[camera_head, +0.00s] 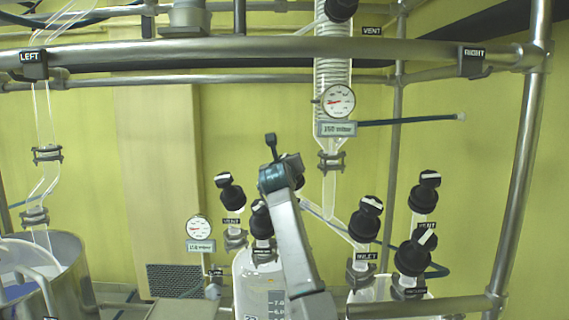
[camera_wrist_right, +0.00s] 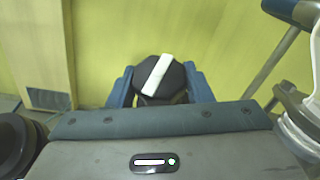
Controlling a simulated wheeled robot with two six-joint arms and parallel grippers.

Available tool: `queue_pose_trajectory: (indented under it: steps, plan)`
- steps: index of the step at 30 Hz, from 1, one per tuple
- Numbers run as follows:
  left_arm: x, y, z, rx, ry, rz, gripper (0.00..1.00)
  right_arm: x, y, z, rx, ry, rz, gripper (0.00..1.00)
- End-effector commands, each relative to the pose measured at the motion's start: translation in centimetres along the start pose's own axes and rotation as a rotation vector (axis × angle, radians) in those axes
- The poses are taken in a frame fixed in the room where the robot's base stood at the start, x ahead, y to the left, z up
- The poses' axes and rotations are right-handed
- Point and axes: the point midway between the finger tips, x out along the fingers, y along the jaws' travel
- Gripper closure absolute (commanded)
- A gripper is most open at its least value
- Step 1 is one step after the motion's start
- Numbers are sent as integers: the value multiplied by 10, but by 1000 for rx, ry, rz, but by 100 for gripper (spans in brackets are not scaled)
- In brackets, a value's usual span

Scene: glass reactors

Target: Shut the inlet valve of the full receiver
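My right gripper (camera_head: 278,174) is raised over the left glass receiver (camera_head: 248,284). In the right wrist view, its two blue fingers (camera_wrist_right: 160,85) flank a black valve knob (camera_wrist_right: 174,78) with a diagonal white bar. I cannot tell whether they press on it. My gripper and arm hide this knob's place in the head view. The left receiver's vent knob (camera_head: 232,195) and another black knob (camera_head: 261,220) stand left of the gripper. The right receiver (camera_head: 373,292) has an inlet knob (camera_head: 365,220) labelled INLET. Liquid levels are unclear. My left gripper is out of view.
A glass condenser (camera_head: 333,70) with a gauge (camera_head: 338,101) hangs above. Metal rails (camera_head: 200,50) cross the top, and an upright post (camera_head: 520,160) stands at right. A steel pot (camera_head: 70,275) is at lower left. Other knobs (camera_head: 424,194) crowd the right receiver.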

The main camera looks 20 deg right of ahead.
Motion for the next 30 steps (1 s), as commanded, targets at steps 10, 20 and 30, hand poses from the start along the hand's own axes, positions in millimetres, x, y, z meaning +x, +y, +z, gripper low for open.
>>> queue_pose_trajectory:
  steps: [10,20,30]
  plan:
    - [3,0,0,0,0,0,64,0,1,-1,5,0,-11,78]
    - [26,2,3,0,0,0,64,0,4,-3,71,1,-151,78]
    - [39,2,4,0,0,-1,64,0,3,1,200,0,-431,78]
